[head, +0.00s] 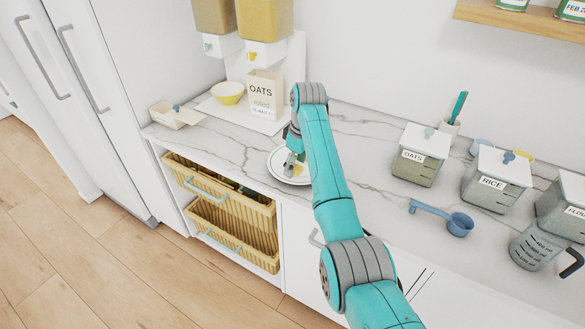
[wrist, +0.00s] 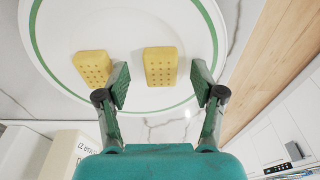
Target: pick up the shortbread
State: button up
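Two pale yellow shortbread pieces with dotted tops lie on a white plate with a green ring (wrist: 50,62). One shortbread (wrist: 160,66) is at the middle of the wrist view; the other shortbread (wrist: 92,67) is to its left, just outside my left finger. My gripper (wrist: 160,80) is open, its fingers on either side of the middle shortbread in the picture, with gaps at both sides. I cannot tell how far above the plate the fingertips are. In the head view my gripper (head: 290,162) is over the plate (head: 273,172), and my arm hides part of it.
The marble counter holds an oats carton (head: 263,92), a yellow bowl (head: 228,93) and dispensers at the back left. To the right are an oats canister (head: 421,155), a rice canister (head: 493,180), a blue scoop (head: 459,224) and a measuring jug (head: 533,247). Basket drawers (head: 232,222) stand below.

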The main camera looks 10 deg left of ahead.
jog(key=shift+f, duration=0.1)
jog(key=shift+c, duration=0.2)
jog(key=c, duration=0.9)
